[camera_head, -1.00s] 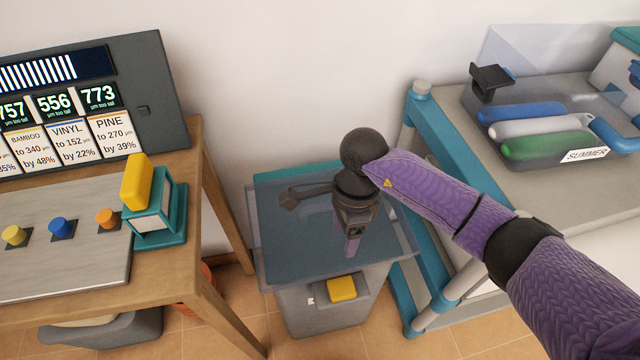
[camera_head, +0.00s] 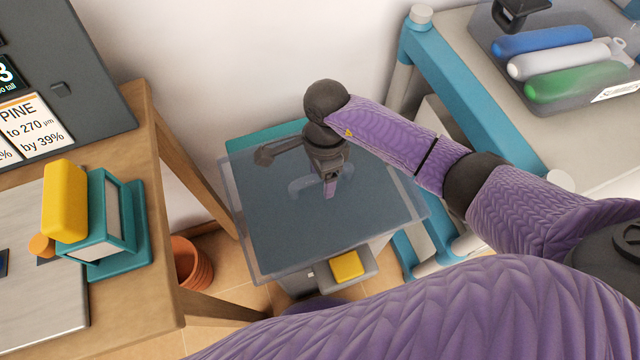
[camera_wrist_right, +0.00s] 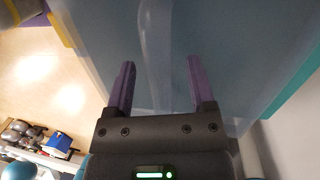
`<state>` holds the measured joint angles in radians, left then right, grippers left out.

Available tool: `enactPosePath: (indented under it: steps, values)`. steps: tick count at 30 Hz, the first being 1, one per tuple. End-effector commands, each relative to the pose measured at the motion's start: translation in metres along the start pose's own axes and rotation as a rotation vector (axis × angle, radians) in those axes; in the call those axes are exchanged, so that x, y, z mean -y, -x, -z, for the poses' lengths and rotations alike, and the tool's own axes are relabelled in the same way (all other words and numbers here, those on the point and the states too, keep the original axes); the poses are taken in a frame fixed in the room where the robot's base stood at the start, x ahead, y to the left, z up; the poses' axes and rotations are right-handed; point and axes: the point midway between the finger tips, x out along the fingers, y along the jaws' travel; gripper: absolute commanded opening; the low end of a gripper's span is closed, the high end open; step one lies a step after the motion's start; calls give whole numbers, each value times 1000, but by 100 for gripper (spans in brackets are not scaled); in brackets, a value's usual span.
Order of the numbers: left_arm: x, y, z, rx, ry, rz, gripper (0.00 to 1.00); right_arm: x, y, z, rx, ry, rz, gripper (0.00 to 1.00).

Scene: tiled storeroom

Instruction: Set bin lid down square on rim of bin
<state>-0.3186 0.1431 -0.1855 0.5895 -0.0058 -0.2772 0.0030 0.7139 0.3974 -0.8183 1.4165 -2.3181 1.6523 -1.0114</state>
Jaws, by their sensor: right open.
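The bin lid (camera_head: 370,220), a clear bluish sheet with a raised handle (camera_head: 298,186), lies over the grey bin (camera_head: 362,268). The bin's yellow front piece (camera_head: 346,266) shows below the lid's front edge. A teal strip shows past the lid's back edge. I cannot tell whether the lid touches the rim all round. My right gripper (camera_head: 331,190) points down over the lid at the handle. In the right wrist view the gripper (camera_wrist_right: 160,63) has its purple fingers apart, with the clear handle (camera_wrist_right: 155,45) between or beyond them. My left gripper is out of view.
A wooden table (camera_head: 165,215) with a teal-and-yellow device (camera_head: 105,220) stands left of the bin. A terracotta pot (camera_head: 192,265) is on the floor between them. A teal-framed shelf (camera_head: 475,95) with a bottle tray (camera_head: 560,70) stands close on the right.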

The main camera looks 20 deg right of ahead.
Motion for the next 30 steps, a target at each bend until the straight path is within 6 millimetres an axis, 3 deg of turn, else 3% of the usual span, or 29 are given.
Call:
enactPosePath:
  steps: [6, 16, 30]
  values:
    - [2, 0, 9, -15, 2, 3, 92, 0, 0, 0, 0, 0, 2, 70]
    - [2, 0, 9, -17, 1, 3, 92, 0, 0, 0, 0, 0, 2, 0]
    - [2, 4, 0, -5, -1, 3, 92, 0, 6, -1, 1, 1, 5, 0]
